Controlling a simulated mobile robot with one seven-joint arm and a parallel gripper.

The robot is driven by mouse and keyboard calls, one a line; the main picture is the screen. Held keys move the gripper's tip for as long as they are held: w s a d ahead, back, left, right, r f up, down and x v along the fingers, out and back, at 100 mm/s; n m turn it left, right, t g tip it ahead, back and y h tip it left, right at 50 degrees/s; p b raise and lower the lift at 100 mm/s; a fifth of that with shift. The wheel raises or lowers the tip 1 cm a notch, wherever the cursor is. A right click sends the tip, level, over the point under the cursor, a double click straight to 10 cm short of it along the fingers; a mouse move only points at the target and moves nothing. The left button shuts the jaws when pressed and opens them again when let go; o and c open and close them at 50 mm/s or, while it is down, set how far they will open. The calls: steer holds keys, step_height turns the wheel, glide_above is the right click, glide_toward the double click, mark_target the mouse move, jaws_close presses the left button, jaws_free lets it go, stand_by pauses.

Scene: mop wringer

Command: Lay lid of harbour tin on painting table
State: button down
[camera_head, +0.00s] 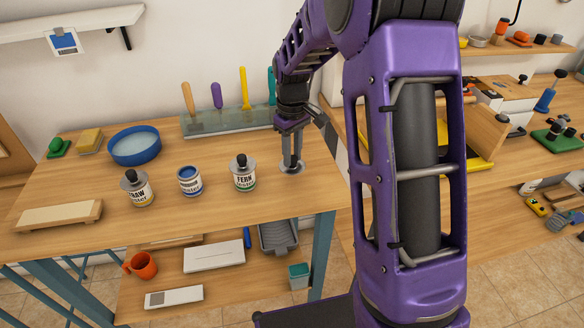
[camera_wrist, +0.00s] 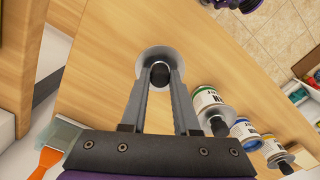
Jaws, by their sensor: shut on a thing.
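The harbour tin (camera_head: 189,182) stands without a lid in the middle of three tins on the painting table (camera_head: 254,214), its blue paint showing. It also shows in the wrist view (camera_wrist: 248,140). My gripper (camera_head: 291,160) is shut on the black knob of a grey round lid (camera_head: 285,170), to the right of the fern tin. In the wrist view my gripper (camera_wrist: 161,82) has one finger on each side of the knob, and the lid (camera_wrist: 151,53) lies flat at the tabletop, apparently touching it.
The fern tin (camera_head: 244,180) and the left-hand tin (camera_head: 138,192) wear knobbed lids. A blue bowl (camera_head: 134,151), a sponge block (camera_head: 90,138) and a small wooden stand (camera_head: 60,215) are at the left. A glassy rack (camera_head: 208,124) of tools is behind. Bare tabletop surrounds the lid.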

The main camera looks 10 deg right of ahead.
mark_target(292, 167)
steer(key=shift+f, duration=2.05)
steer(key=shift+f, duration=0.1)
steer(key=c, duration=0.7)
jaws_free()
steer(key=shift+o, duration=0.2)
step_height(292, 167, up, 12)
steer(key=shift+r+p, duration=0.1)
steer(key=shift+p, duration=0.3)
